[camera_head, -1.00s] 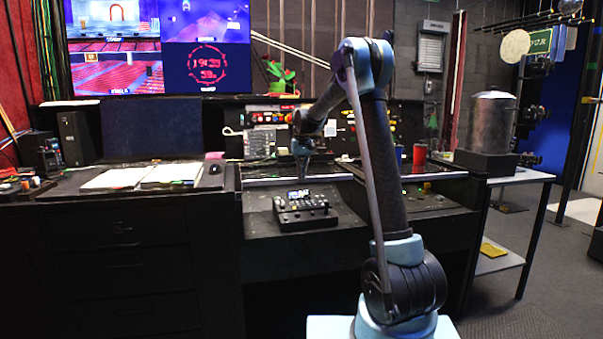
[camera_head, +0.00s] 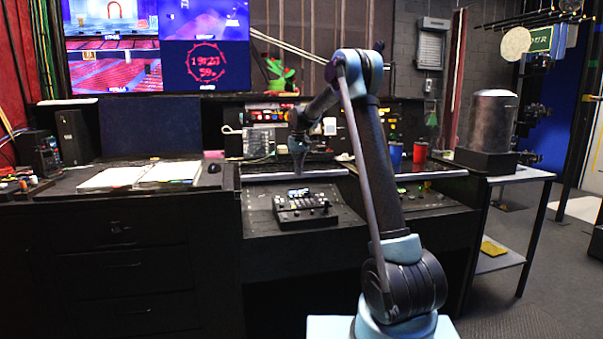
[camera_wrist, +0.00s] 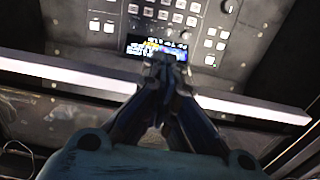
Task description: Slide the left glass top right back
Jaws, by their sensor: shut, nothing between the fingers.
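The left glass top shows as a thin pale front edge (camera_head: 268,178) across the left bay of the black console. In the wrist view this edge is a pale bar (camera_wrist: 60,70) running across the picture. My gripper (camera_head: 299,174) is shut and empty, pointing down at this edge, right of its middle. In the wrist view the closed fingertips (camera_wrist: 166,60) overlap the bar. I cannot tell whether they touch it. The pane itself is hard to make out behind the edge.
A control box with a lit screen and buttons (camera_head: 304,208) sits in the left bay, in front of the glass edge. The right bay has its own pale edge (camera_head: 430,175). A red cup (camera_head: 420,153) stands behind it. An open book (camera_head: 140,177) lies on the left desk.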

